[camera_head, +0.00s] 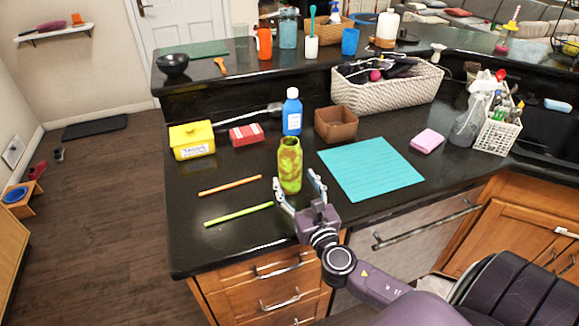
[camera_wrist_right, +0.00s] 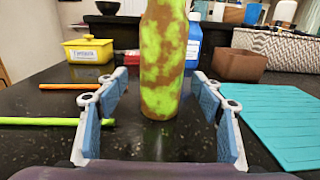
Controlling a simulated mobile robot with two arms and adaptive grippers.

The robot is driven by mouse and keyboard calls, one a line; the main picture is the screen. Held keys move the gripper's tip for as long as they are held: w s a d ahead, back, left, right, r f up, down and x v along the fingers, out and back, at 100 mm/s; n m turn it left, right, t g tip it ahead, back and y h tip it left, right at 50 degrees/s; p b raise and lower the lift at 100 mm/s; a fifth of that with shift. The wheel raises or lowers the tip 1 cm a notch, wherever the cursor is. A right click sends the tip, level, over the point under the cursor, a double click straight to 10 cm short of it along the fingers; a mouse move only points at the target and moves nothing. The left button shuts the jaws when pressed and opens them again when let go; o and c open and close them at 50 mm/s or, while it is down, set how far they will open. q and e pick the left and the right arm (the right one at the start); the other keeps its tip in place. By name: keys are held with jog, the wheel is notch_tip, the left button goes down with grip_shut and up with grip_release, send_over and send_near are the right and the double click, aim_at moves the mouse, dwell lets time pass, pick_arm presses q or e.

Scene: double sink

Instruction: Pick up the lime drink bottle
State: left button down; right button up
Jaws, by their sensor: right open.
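The lime drink bottle (camera_head: 289,165), mottled green and brown, stands upright on the dark counter. In the right wrist view the bottle (camera_wrist_right: 163,60) stands between and just beyond the fingertips, with its top cut off by the frame edge. My right gripper (camera_head: 297,187) is open, its two fingers spread on either side of the bottle's near side. In the wrist view the gripper (camera_wrist_right: 160,100) shows a gap between each finger and the bottle. My left gripper is not in view.
A teal mat (camera_head: 370,168) lies right of the bottle. A blue bottle (camera_head: 292,115) and brown box (camera_head: 336,124) stand behind it. Orange (camera_head: 230,186) and green (camera_head: 239,214) sticks lie left. A yellow container (camera_head: 192,141) and red-striped block (camera_head: 246,135) sit farther back left.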

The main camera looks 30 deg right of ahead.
aim_at(294, 176)
jog(key=shift+w+d+r+p, duration=0.25)
jog(key=shift+w+p, duration=0.05)
jog(key=shift+w, duration=0.3)
jog(key=shift+w+d+r+p, duration=0.2)
jog(key=shift+w+p, duration=0.1)
jog(key=shift+w, duration=0.25)
jog(key=shift+x, duration=1.2)
jog(key=shift+w+d+f, duration=0.1)
jog(key=shift+w+f, duration=0.15)
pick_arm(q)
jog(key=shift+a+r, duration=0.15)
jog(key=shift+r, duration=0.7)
pick_arm(e)
jog(key=c, duration=1.3)
